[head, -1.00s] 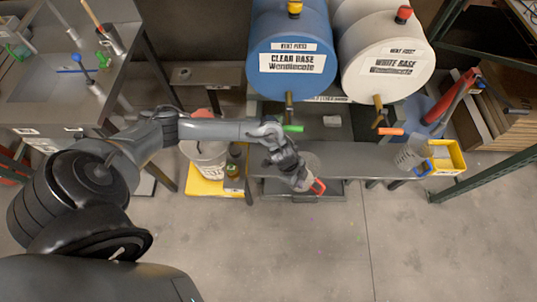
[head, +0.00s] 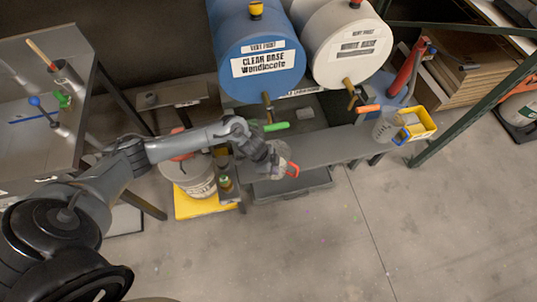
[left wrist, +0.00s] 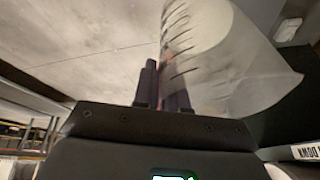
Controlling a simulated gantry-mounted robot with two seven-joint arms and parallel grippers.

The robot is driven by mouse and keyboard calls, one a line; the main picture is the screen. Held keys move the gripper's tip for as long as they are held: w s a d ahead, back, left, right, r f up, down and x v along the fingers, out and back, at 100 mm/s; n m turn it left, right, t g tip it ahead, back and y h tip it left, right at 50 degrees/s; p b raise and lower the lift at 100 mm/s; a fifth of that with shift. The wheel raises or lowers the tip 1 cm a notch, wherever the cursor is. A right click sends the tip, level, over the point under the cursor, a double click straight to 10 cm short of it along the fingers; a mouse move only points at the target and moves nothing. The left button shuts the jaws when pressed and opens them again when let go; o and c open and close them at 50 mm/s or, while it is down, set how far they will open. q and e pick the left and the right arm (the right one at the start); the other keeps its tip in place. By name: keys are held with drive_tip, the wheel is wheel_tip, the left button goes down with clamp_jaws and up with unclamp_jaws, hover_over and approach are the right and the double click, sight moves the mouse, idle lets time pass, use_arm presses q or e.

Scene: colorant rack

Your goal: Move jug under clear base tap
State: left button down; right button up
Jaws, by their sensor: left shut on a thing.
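The blue clear base drum (head: 258,55) has a brass tap with a green handle (head: 275,126) low on its front. My left gripper (head: 268,160) is shut on a clear jug with a red handle (head: 292,169), just below and in front of that tap in the head view. The arm and gripper hide much of the jug there. In the left wrist view the jug (left wrist: 225,70) shows as a transparent wall with dark graduation marks, beside my left gripper's fingers (left wrist: 162,88). I cannot tell whether it is directly under the spout. My right gripper is not in view.
The white base drum (head: 345,45) has an orange-handled tap (head: 367,108). A blue-handled jug (head: 386,128) and a yellow bin (head: 420,122) stand at the right end of the grey shelf (head: 335,146). A white bucket (head: 190,177) stands left. The floor in front is clear.

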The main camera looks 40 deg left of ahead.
use_arm(q)
drive_tip(key=shift+w+a+f+b, duration=0.4)
drive_tip(key=shift+w+a+f, duration=0.15)
drive_tip(key=shift+w+a, duration=0.4)
drive_tip(key=shift+w+a+f+b, duration=0.4)
drive_tip(key=shift+w+a+f, duration=0.25)
drive_tip(key=shift+a, duration=0.55)
drive_tip(key=shift+w+a+f+b, duration=0.45)
drive_tip(key=shift+w+a, duration=0.35)
drive_tip(key=shift+a, duration=0.25)
drive_tip(key=shift+f, duration=0.15)
drive_tip(key=c, duration=1.2)
unclamp_jaws()
drive_tip(key=shift+s+a+r, duration=0.1)
drive_tip(key=shift+a+r, duration=0.05)
drive_tip(key=shift+r, duration=0.25)
drive_tip(key=p+v, duration=0.3)
drive_tip(key=v, duration=0.8)
drive_tip(key=shift+r+p, duration=0.15)
drive_tip(key=shift+p, duration=0.15)
drive_tip(key=shift+s+a, duration=0.1)
